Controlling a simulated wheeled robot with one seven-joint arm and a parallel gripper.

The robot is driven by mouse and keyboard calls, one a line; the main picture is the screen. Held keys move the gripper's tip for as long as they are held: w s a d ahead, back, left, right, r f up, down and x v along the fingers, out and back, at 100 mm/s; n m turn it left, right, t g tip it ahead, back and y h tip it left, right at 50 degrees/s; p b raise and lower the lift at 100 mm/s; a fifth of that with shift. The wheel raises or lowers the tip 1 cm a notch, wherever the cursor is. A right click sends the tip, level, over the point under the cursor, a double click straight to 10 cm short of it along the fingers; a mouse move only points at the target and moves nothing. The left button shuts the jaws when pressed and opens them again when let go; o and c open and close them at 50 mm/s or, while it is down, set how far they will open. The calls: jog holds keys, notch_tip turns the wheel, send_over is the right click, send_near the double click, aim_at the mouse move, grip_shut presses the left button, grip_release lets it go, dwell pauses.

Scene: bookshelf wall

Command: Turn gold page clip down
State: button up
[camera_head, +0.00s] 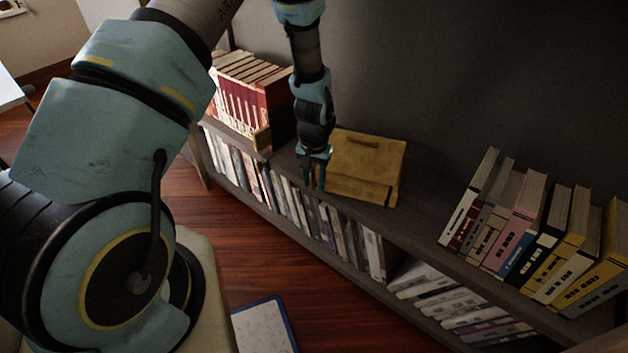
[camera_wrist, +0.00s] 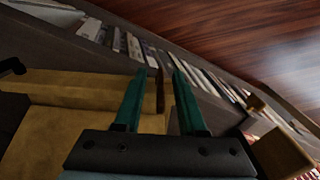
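A tan-gold book stand (camera_head: 367,165) with a ledge along its front stands on the low shelf. It fills the lower left of the wrist view (camera_wrist: 75,92). My gripper (camera_head: 314,180) is at the stand's left end in the head view, pointing down. In the wrist view its two teal fingers (camera_wrist: 158,76) are apart. A thin dark brown upright piece (camera_wrist: 160,92) shows between them, at the end of the ledge, and may be the page clip. I cannot tell whether a finger touches it. A dark knob-like piece (camera_wrist: 12,68) shows at the ledge's other end.
Red-spined books (camera_head: 245,98) stand on the shelf top to the left, by a wooden block (camera_head: 262,139). More books (camera_head: 540,240) stand at the right. Bare shelf top (camera_head: 415,215) lies right of the stand. Books (camera_head: 325,222) fill the lower compartments.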

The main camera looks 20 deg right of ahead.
jog(key=shift+c, duration=0.2)
grip_shut()
dwell(1.2)
